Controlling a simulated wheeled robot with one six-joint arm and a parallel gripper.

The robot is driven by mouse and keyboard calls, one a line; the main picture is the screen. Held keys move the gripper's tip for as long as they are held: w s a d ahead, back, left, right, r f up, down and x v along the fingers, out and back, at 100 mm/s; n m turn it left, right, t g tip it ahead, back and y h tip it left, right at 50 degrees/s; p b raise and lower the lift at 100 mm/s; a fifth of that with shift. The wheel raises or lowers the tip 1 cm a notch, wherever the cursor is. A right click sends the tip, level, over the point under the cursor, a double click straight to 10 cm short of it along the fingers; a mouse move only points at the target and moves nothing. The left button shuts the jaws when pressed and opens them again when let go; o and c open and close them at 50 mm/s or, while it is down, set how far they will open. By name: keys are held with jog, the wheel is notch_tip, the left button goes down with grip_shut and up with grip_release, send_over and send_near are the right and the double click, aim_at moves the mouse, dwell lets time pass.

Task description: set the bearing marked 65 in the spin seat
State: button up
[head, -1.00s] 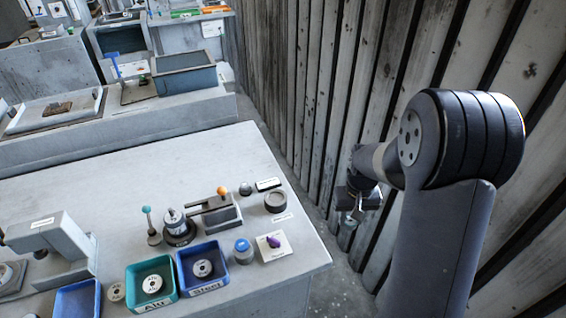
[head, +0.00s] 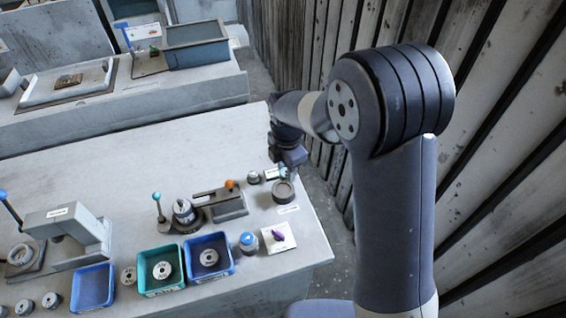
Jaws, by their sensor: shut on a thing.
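My gripper (head: 285,168) is over the back right of the bench, just behind a dark round cup (head: 283,192). It is shut on a small part, mostly hidden by the gripper; no mark on it is readable. A silver cylinder on a dark round base (head: 184,213) stands beside a grey block with an orange knob (head: 229,198). I cannot tell which of these is the spin seat. Ring-shaped parts lie in the teal bin (head: 161,270) and the blue bin (head: 209,256). Another ring (head: 128,275) lies beside the teal bin. No 65 is legible.
A blue-topped pot (head: 248,243), a white card with a purple item (head: 278,237) and a teal-knobbed post (head: 158,207) stand on the bench. An empty blue bin (head: 92,288) and a grey press-like machine (head: 72,232) are left. A slatted wall is close on the right.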

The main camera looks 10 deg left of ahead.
jog(key=shift+s+a+r+n, duration=0.1)
jog(key=shift+s+a+n, duration=0.05)
jog(key=shift+a+n, duration=0.4)
jog(key=shift+f, duration=0.25)
jog(key=b, duration=0.3)
send_over(283, 190)
jog(key=shift+f, duration=2.2)
jog(key=shift+f+b, duration=0.8)
jog(key=shift+b, duration=0.15)
jog(key=o, duration=1.2)
jog(key=shift+c, duration=0.2)
jog(key=shift+o, duration=0.3)
jog(key=o, duration=0.3)
jog(key=shift+o, duration=0.2)
